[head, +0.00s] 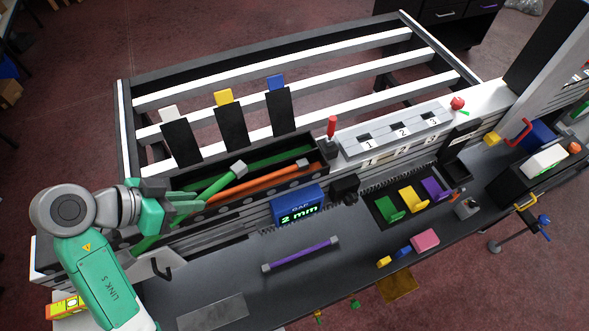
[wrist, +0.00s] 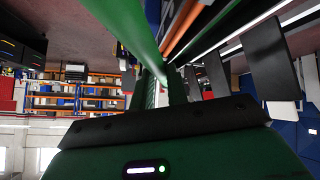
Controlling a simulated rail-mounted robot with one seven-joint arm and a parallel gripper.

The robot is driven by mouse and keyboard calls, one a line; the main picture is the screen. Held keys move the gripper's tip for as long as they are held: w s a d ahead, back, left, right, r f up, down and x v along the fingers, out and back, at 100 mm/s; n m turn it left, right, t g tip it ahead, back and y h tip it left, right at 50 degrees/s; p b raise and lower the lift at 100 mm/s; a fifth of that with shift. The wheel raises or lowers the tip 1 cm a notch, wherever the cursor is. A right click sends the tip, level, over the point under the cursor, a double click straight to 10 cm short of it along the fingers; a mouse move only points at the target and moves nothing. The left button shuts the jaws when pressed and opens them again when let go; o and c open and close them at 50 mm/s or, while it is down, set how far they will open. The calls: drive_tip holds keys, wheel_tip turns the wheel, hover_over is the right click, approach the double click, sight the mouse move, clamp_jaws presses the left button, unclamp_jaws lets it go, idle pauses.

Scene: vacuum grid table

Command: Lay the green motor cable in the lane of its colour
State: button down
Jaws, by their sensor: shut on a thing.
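The green motor cable (head: 220,182), a straight green rod with a pale grey end, slants over the left part of the long dark tray (head: 326,150). My gripper (head: 184,205) is shut on it near its lower left part. In the wrist view, the cable (wrist: 130,25) runs up and left from the fingers (wrist: 163,92). A green strip (head: 285,153), seemingly the green lane, shows along the tray's far side. The cable's pale end is above or in the tray; I cannot tell if it touches. The fingers partly hide the grasp.
An orange cable (head: 265,184) lies in the tray beside the green one; it also shows in the wrist view (wrist: 181,28). A purple cable (head: 300,254) lies on the dark table. A display box (head: 297,206) and a red-handled lever (head: 331,128) stand by the tray.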

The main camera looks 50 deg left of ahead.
drive_tip(key=shift+w+a+f+b, duration=0.95)
drive_tip(key=shift+w+a+b, duration=0.5)
drive_tip(key=shift+w, duration=0.75)
drive_tip(key=shift+w+a+f+b, duration=0.9)
drive_tip(key=shift+w+a+b, duration=0.6)
drive_tip(key=shift+w, duration=0.65)
drive_tip(key=shift+w+a+f+b, duration=0.95)
drive_tip(key=shift+w+a+b, duration=0.5)
drive_tip(key=shift+w, duration=0.75)
drive_tip(key=c, duration=1.4)
unclamp_jaws()
drive_tip(key=shift+a, duration=0.1)
drive_tip(key=shift+r, duration=0.1)
drive_tip(key=b+v, duration=0.1)
drive_tip(key=v, duration=1.1)
drive_tip(key=shift+r, duration=0.15)
